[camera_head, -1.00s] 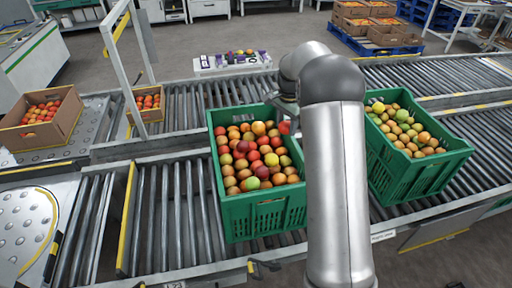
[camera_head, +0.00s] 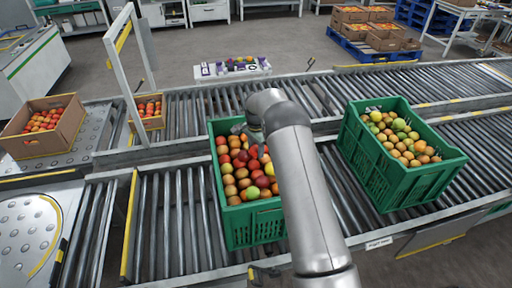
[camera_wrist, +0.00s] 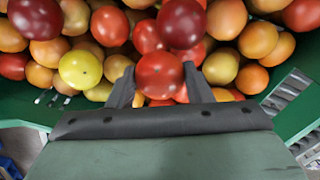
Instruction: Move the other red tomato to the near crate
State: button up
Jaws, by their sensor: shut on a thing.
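My gripper (camera_wrist: 160,88) is shut on a red tomato (camera_wrist: 160,75), which sits between the two dark fingers in the wrist view. In the head view my gripper (camera_head: 252,136) is over the back part of the left green crate (camera_head: 254,224), inside its rim. This crate is filled with red, orange and a few yellow tomatoes. In the wrist view, other tomatoes lie close around the held one; I cannot tell whether it touches them. My arm hides part of the crate's right side. The right green crate (camera_head: 382,185) holds orange and green tomatoes.
Both crates stand on the roller conveyor (camera_head: 180,215). A cardboard box (camera_head: 65,142) of tomatoes is at far left, with a smaller box (camera_head: 152,124) beside the metal frame post (camera_head: 128,95). Bare rollers lie between the crates.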

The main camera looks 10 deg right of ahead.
jog(key=shift+f, duration=0.1)
jog(key=shift+f+b, duration=0.65)
jog(key=shift+b, duration=0.05)
jog(key=shift+r, duration=0.1)
jog(key=o, duration=0.7)
